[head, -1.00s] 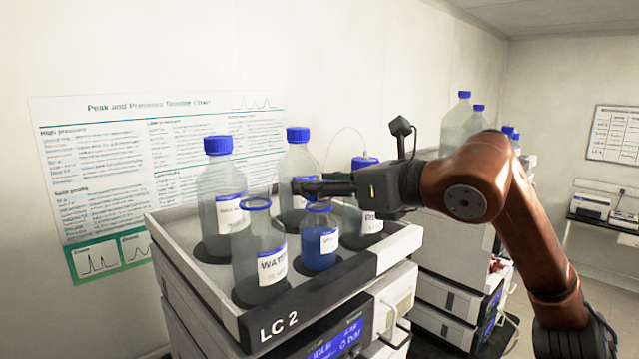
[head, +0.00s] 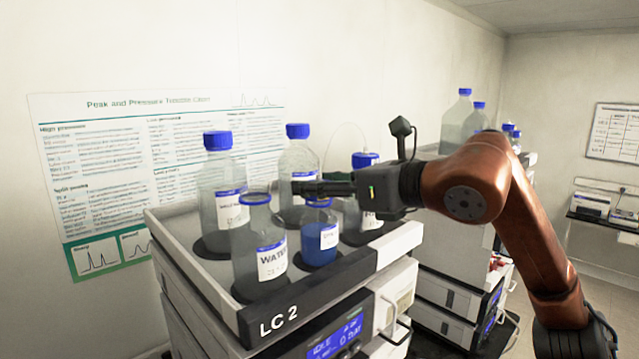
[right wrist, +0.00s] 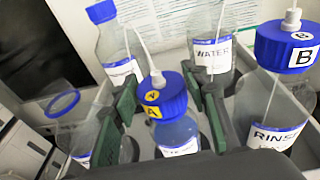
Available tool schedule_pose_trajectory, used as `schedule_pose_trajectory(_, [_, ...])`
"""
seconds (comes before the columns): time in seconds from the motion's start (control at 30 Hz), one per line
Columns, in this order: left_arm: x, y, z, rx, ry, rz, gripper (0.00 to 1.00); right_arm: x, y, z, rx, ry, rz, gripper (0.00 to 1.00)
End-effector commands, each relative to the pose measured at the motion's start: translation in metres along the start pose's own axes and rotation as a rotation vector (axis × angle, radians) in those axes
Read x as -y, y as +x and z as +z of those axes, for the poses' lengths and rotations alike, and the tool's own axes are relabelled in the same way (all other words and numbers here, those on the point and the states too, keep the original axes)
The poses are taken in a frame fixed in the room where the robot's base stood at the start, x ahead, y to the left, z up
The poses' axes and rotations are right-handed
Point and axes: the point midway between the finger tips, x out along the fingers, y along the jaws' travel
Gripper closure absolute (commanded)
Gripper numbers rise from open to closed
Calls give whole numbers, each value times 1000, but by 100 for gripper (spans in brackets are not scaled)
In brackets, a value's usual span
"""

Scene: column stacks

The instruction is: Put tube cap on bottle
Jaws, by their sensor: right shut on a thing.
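My right gripper (head: 310,188) is shut on a blue tube cap (right wrist: 163,97) marked with a yellow A. A pale tube rises from the cap in the right wrist view, with a green-padded finger on each side. Below it stands a small bottle with blue liquid (head: 320,240), upright in the tray; its label shows under the cap in the right wrist view (right wrist: 178,145). The cap is over the bottle's neck; I cannot tell whether it is seated. In the head view the gripper hides most of the cap and the neck. My left gripper is not in view.
The tray (head: 290,317) on the LC 2 stack is crowded. A WATER bottle (head: 260,240) with an open blue rim stands left of the small bottle. Taller blue-capped bottles (head: 220,190) stand behind. A RINSE bottle with a B cap (right wrist: 288,45) stands close on the right.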

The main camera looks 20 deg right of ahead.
Motion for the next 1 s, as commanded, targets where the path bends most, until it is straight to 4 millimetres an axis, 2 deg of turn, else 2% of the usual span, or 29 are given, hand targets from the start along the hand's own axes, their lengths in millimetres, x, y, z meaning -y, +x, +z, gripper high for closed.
schedule_pose_trajectory(0.37, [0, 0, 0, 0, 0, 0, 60, 0, 0, -1, 1, 0, 0, 77])
schedule_pose_trajectory(0.4, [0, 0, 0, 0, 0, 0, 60, 0, 0, -1, 1, 0, 0, 57])
schedule_pose_trajectory(0.67, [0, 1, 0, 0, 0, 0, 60, 0, 0, -1, 1, 0, 0, 39])
schedule_pose_trajectory(1.0, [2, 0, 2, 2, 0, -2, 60, 0, -3, 0, 1, 0, -1, 39])
